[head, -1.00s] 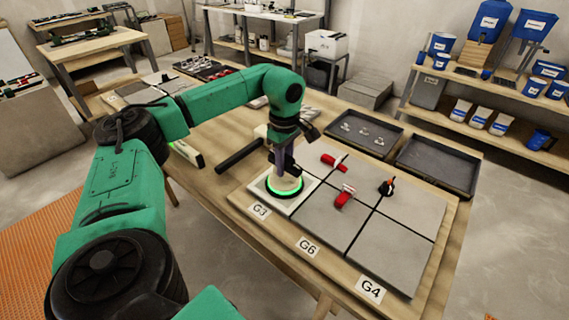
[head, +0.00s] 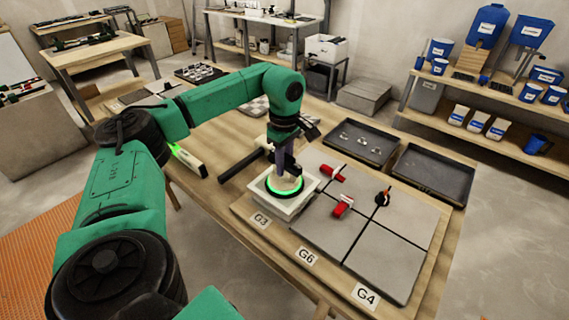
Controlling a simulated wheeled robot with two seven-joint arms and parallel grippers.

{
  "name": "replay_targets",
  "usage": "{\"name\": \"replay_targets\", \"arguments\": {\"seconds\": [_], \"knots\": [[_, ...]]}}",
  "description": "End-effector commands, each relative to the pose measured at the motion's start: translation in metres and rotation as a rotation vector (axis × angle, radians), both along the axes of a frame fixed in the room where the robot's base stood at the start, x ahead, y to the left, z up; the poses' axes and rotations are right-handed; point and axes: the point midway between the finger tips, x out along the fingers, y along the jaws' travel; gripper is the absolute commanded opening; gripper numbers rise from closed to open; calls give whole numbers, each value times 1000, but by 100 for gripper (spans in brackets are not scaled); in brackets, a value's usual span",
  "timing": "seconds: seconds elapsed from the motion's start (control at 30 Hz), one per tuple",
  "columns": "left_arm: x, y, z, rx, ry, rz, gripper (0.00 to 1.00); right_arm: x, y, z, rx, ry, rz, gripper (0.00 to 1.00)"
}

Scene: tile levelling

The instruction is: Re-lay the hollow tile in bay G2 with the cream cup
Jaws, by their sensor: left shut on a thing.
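My left gripper (head: 287,166) points straight down, shut on the suction cup (head: 284,184), a cream cup with a glowing green ring round its base. The cup sits on a pale tile (head: 305,186) at the left end of the tile board, behind the label G3 (head: 261,219). The tile's light side faces show, and it seems raised a little above its neighbours. The other grey tiles (head: 385,266) lie flat, with labels G6 (head: 307,256) and G4 (head: 366,296) along the front edge. I see no G2 label. My right gripper is out of view.
Red clips (head: 333,173) (head: 343,206) and a black-and-orange tool (head: 383,197) stand on the tiles. Two dark trays (head: 365,141) (head: 432,175) lie behind the board. A black bar (head: 241,164) and a green-lit bar (head: 187,158) lie left of it. Shelves with blue buckets stand at right.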

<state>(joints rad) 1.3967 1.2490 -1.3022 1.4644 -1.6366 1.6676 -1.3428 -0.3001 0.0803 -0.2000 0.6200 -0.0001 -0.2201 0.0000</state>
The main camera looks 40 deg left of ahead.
Motion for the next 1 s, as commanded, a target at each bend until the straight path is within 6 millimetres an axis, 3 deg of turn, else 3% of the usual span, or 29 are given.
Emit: {"name": "replay_targets", "arguments": {"seconds": [0.03,0.63,1.0], "knots": [[1,0,9,-2,-3,0,0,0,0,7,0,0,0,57],[1,0,52,-1,-3,0,0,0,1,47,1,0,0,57],[1,0,56,-1,-3,0,0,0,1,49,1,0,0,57]]}}
